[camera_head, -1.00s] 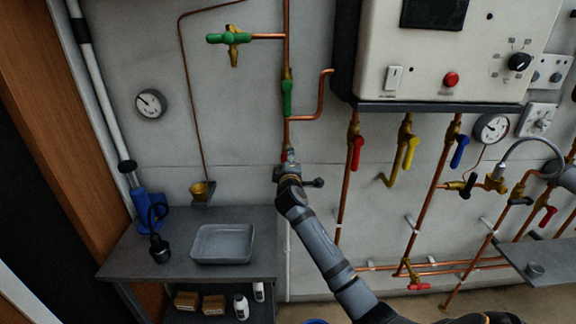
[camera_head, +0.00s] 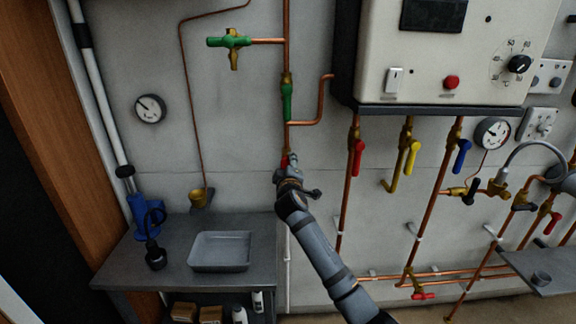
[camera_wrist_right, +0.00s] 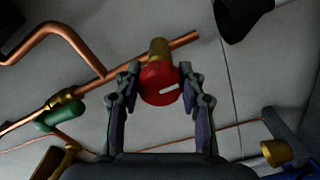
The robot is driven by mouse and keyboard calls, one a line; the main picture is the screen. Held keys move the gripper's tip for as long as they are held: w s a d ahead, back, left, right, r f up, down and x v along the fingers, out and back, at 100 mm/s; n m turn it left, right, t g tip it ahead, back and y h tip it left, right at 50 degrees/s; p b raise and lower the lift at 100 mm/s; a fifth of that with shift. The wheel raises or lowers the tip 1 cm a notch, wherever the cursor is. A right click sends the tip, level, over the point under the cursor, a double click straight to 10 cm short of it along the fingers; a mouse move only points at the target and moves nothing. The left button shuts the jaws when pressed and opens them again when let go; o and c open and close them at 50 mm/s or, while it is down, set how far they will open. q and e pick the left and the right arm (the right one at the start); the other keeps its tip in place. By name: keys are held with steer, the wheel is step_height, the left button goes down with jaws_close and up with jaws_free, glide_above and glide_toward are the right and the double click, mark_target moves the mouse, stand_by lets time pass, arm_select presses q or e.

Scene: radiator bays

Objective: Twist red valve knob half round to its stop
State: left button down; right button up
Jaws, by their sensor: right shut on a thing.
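The red valve knob (camera_wrist_right: 158,84) is round with a white mark that points to the right in the right wrist view. It sits on a brass stub (camera_wrist_right: 159,49) on a copper pipe. My right gripper (camera_wrist_right: 157,82) has one finger on each side of the knob and is shut on it. In the head view, my right gripper (camera_head: 287,166) is at the wall pipe below the green lever, and only a sliver of red (camera_head: 284,161) shows beside it. My left gripper is not in view.
A green lever (camera_head: 287,102) is on the pipe above. The boiler (camera_head: 385,85) overhangs to the right, with red (camera_head: 358,158), yellow (camera_head: 411,158) and blue (camera_head: 461,156) levers below. A bench (camera_head: 180,237) with a grey tray (camera_head: 220,266) stands lower left.

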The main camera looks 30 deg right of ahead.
steer(key=o, duration=1.2)
steer(key=v, duration=1.2)
steer(key=shift+f, duration=0.15)
